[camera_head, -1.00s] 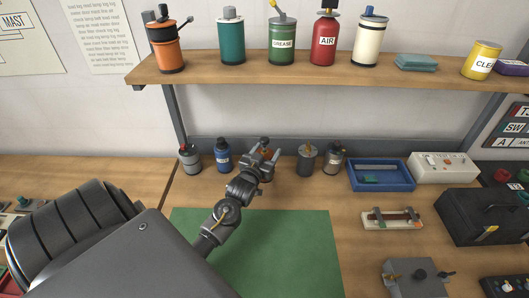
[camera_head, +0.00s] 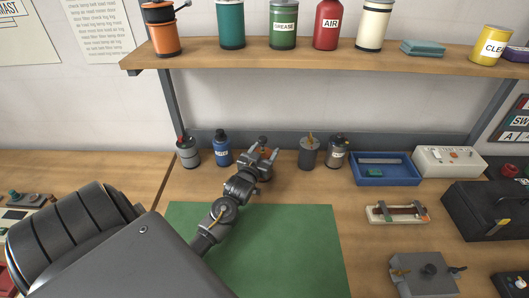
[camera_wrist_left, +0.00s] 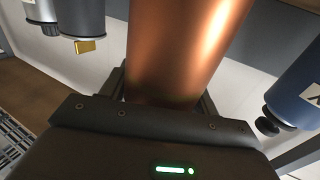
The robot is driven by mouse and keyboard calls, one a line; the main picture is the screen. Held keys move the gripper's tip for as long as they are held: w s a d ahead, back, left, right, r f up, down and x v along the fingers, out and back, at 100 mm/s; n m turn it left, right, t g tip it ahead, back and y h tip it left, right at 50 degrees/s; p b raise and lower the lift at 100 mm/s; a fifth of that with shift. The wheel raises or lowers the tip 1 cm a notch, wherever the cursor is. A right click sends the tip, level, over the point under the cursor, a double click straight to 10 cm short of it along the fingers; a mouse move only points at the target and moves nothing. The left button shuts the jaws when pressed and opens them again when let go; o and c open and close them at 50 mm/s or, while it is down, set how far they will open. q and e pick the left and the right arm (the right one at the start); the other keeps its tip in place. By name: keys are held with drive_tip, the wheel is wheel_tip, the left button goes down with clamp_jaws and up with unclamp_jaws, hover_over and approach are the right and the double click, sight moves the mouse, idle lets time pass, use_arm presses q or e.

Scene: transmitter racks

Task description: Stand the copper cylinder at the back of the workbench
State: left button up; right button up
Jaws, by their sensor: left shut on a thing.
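The copper cylinder (camera_wrist_left: 188,50) fills the middle of the left wrist view, upright between the fingers. My left gripper (camera_head: 263,162) is shut on it at the back of the workbench (camera_head: 385,285). In the head view only a little of the cylinder (camera_head: 263,150) shows, behind and between the fingers, with a dark top. It is in the gap between the blue bottle and a grey can. Whether its base touches the bench is hidden. My right gripper is not in view.
Left of the cylinder stand a grey can with a red top (camera_head: 188,153) and a blue bottle (camera_head: 222,149). A shelf (camera_head: 300,62) hangs above. The green mat (camera_head: 280,250) is clear.

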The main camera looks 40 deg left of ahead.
use_arm(q)
drive_tip(key=o, duration=1.4)
drive_tip(key=shift+f, duration=0.15)
drive_tip(key=shift+o, duration=1.1)
drive_tip(key=shift+s+r, duration=0.1)
drive_tip(key=shift+r, duration=0.15)
drive_tip(key=p+v, duration=0.5)
drive_tip(key=v, duration=0.6)
drive_tip(key=shift+s, duration=0.35)
drive_tip(key=shift+d, duration=0.1)
